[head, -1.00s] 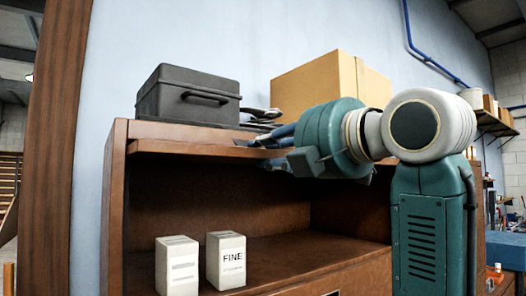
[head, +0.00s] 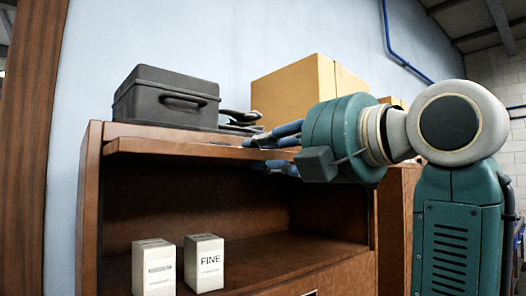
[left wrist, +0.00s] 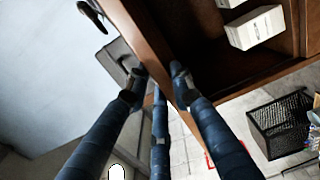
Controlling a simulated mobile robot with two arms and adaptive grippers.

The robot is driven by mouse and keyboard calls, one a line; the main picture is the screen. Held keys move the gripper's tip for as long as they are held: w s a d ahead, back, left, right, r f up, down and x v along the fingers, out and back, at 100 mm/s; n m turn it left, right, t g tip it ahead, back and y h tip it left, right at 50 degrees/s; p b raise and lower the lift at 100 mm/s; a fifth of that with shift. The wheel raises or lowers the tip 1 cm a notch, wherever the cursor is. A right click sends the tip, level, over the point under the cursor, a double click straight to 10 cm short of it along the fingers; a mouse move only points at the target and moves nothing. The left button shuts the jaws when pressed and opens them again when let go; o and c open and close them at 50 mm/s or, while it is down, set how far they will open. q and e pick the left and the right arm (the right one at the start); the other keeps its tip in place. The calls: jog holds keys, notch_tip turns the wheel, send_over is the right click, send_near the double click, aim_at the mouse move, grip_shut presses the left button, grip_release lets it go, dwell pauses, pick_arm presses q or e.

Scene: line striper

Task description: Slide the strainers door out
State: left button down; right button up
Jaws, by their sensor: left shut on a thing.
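The strainers door (head: 190,149) is a brown wooden panel lying roughly flat under the top of the wooden cabinet (head: 92,210). Its front edge juts out over the open compartment. My left gripper (head: 272,152) is shut on this front edge near its right end, with blue fingers above and below the panel. In the left wrist view the door (left wrist: 143,35) runs between the fingers of my left gripper (left wrist: 157,88). How far the panel reaches back inside is hidden. My right gripper is not in view.
Two white boxes, one plain (head: 154,268) and one marked FINE (head: 204,264), stand in the compartment. A dark case (head: 165,98) and a cardboard box (head: 295,92) are on top. The left wrist view shows a black wire basket (left wrist: 283,125) below.

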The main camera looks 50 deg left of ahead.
pick_arm(q)
jog(key=shift+d, duration=0.15)
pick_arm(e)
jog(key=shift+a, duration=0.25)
pick_arm(q)
jog(key=shift+d, duration=0.7)
jog(key=shift+s+d+p, duration=0.15)
jog(key=shift+d+p, duration=0.2)
jog(key=shift+d, duration=1)
jog(key=shift+s+d+p, duration=0.15)
jog(key=shift+d+p, duration=0.15)
jog(key=shift+d, duration=1)
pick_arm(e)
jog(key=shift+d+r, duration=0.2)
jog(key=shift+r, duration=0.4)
pick_arm(q)
jog(key=shift+d, duration=0.1)
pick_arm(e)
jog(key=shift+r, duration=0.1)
pick_arm(q)
jog(key=d, duration=0.2)
jog(key=d+p, duration=0.1)
jog(key=d, duration=0.1)
jog(key=d+p, duration=0.1)
jog(key=d, duration=0.1)
jog(key=shift+s, duration=0.25)
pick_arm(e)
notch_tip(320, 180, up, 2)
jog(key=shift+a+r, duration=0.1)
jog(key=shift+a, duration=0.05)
